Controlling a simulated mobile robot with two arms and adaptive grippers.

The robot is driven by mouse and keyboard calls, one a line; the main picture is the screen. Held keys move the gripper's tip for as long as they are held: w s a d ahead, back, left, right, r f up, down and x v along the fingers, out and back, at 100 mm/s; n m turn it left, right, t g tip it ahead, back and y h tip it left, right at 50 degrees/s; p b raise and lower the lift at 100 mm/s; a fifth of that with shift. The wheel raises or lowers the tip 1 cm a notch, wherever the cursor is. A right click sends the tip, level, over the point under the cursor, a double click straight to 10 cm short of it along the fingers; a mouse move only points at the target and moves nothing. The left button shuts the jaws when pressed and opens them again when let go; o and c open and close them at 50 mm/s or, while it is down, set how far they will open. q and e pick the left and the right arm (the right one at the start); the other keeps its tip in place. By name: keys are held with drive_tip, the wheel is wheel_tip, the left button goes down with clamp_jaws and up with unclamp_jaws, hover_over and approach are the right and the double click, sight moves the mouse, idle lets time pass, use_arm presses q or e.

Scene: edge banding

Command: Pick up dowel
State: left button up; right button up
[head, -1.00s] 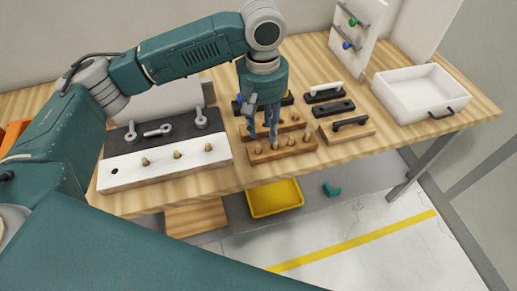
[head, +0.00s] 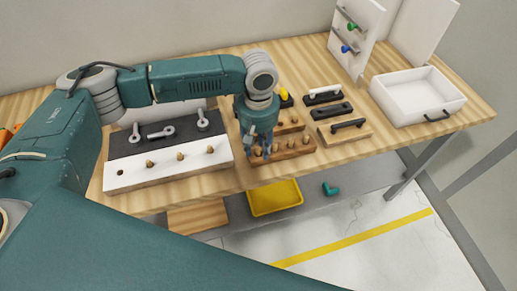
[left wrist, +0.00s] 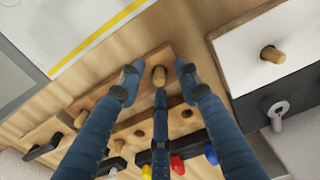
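A wooden block (head: 298,151) with a row of upright wooden dowels stands near the table's front edge. My left gripper (head: 262,152) points down over the block's left end. In the left wrist view its blue fingers (left wrist: 158,85) are spread apart. A dowel (left wrist: 159,76) stands upright in the block between the fingertips, with gaps visible at both sides. It is the dowel at the end of the row. A white-fronted board (head: 165,172) to the left has one empty hole and three dowels (head: 180,156) standing in it. My right gripper is not in view.
A second wooden block (head: 290,127) with pegs lies just behind. Black and white handles on boards (head: 347,126) and a white open drawer (head: 415,98) are to the right. A yellow bin (head: 274,197) is below the table. The table's front strip is clear.

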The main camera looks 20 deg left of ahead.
use_arm(q)
drive_tip(key=shift+f, duration=0.2)
drive_tip(key=c, duration=0.8)
drive_tip(key=shift+r, duration=0.1)
